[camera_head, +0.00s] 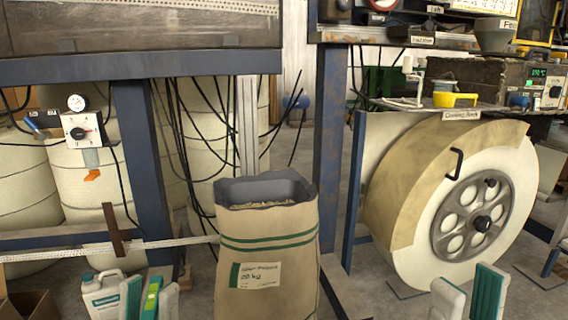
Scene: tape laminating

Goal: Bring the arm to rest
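My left gripper (149,297) shows at the bottom edge on the left, fingertips up. A green strip with a yellow band (152,296) shows between its outer fingertips. I cannot tell whether this is a finger pad or a held thing. My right gripper (467,297) is at the bottom edge on the right, with a white fingertip and a green-padded fingertip apart and nothing seen between them. Both arms are out of view below the frame. Neither gripper visibly touches anything around it.
An open paper sack (266,265) stands between my grippers. A white jug (102,295) and a cardboard box (28,306) are at the lower left. A large wheel-shaped machine (470,205) stands behind my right gripper. Blue posts (328,150) and hanging cables stand further back.

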